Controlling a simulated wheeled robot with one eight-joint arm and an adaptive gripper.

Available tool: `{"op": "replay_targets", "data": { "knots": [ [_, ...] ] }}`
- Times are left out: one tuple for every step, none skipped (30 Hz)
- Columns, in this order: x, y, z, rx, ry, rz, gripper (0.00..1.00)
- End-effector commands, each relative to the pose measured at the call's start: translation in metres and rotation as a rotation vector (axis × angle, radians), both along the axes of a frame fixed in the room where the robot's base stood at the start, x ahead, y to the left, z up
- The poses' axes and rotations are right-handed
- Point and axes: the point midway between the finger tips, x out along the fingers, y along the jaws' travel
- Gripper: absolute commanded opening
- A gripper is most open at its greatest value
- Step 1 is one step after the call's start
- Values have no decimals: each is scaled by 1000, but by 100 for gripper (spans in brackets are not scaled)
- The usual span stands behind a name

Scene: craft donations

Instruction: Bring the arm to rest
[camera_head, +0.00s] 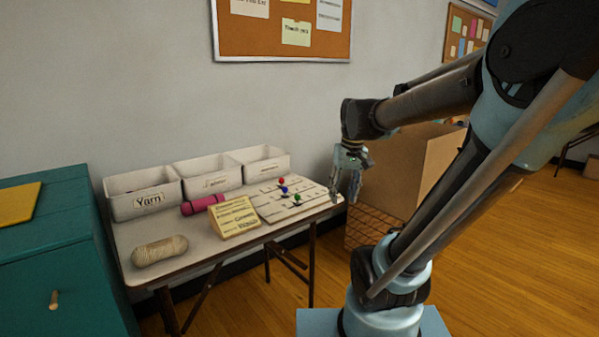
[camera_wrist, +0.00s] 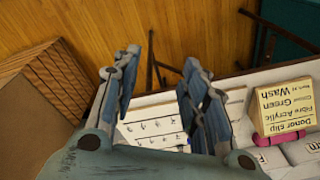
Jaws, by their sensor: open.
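My gripper (camera_head: 349,172) hangs at the right end of the folding table (camera_head: 200,249), with its fingers pointing down. In the wrist view my gripper (camera_wrist: 160,85) shows two separated fingers with nothing between them. The table's edge and a white board with printed marks (camera_wrist: 150,128) lie beyond the fingers. I cannot tell whether a fingertip touches the table. My arm reaches in from the right of the head view, bent at the elbow.
The table bears three white bins (camera_head: 146,195), a pink roll (camera_head: 202,204), a donor slip block (camera_head: 233,217), a beige yarn skein (camera_head: 160,250) and a board with coloured pins (camera_head: 290,199). A cardboard box (camera_head: 413,170) stands close right. A teal cabinet (camera_head: 60,260) stands left.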

Motion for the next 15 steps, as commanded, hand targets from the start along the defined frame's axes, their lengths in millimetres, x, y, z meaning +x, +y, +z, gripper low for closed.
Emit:
{"op": "replay_targets", "data": {
  "knots": [
    [-13, -7, -8, -5, -8, -16, 40],
    [-20, -10, -13, -8, -13, -26, 40],
    [-28, -15, -19, -12, -18, -37, 40],
    [-35, -18, -24, -14, -22, -46, 40],
    [-41, -21, -29, -17, -26, -54, 40],
    [-49, -25, -35, -21, -32, -66, 40],
    [-55, -28, -41, -24, -38, -75, 40],
    [-61, -30, -46, -27, -43, -84, 40],
    [-69, -34, -54, -32, -48, -95, 40],
    [-75, -37, -59, -35, -52, -104, 40],
    [-81, -39, -65, -38, -56, -113, 40],
    [-88, -42, -72, -41, -61, -124, 40],
    [-92, -44, -77, -43, -65, -131, 40],
    [-97, -46, -82, -46, -69, -137, 40],
    [-102, -48, -88, -49, -75, -146, 40]
  ]
}}
